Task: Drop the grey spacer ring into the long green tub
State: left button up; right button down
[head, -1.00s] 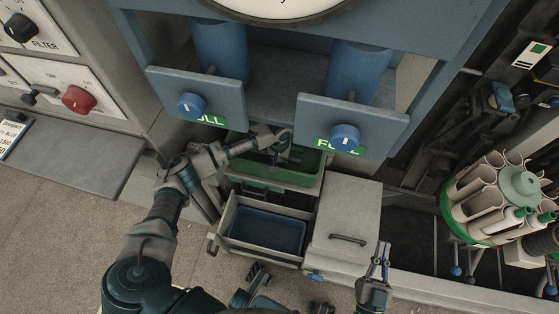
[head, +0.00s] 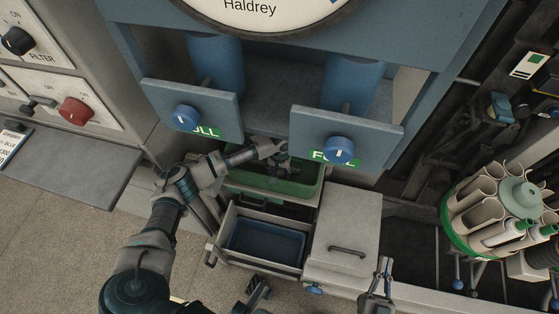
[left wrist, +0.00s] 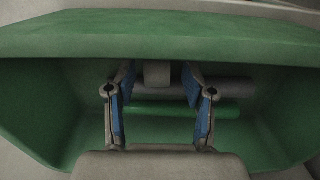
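The long green tub (head: 300,188) sits under the two blue plates in the head view. Its green wall (left wrist: 160,38) fills the left wrist view. My left gripper (head: 280,150) is over the tub; in the left wrist view its blue-padded fingers (left wrist: 158,82) are apart. A small pale block-like piece (left wrist: 157,73) shows between the fingertips, with gaps on both sides. I cannot tell whether it is the grey spacer ring. A grey cylinder (left wrist: 225,86) and a green tube (left wrist: 180,109) lie in the tub. My right gripper (head: 385,268) is open and empty at lower right.
A blue bin (head: 265,243) sits in an open drawer in front of the tub. A grey lidded box (head: 345,225) stands right of it. Blue-knobbed plates (head: 340,150) overhang the tub. A round rack of cones (head: 500,205) is at far right.

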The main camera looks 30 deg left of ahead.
aim_at(280, 174)
pick_arm(q)
jog(key=r+p, duration=0.1)
jog(key=r, duration=0.2)
jog(key=r+p, duration=0.1)
jog(key=r, duration=0.2)
jog(key=shift+w+d+r, duration=0.1)
jog(key=shift+d+r, duration=0.1)
jog(key=shift+r, duration=0.05)
notch_tip(280, 174, up, 5)
jog(key=shift+a+p, duration=0.1)
jog(key=shift+p, duration=0.9)
pick_arm(e)
notch_tip(280, 174, down, 10)
jog(key=s+d+g+h, duration=0.2)
jog(key=g, duration=0.6)
jog(key=shift+s+f+g, duration=0.15)
jog(key=shift+s+g, duration=0.05)
jog(key=shift+g, duration=0.1)
pick_arm(q)
jog(key=shift+a, duration=0.1)
pick_arm(e)
jog(key=shift+w, duration=0.1)
jog(key=shift+a, duration=0.1)
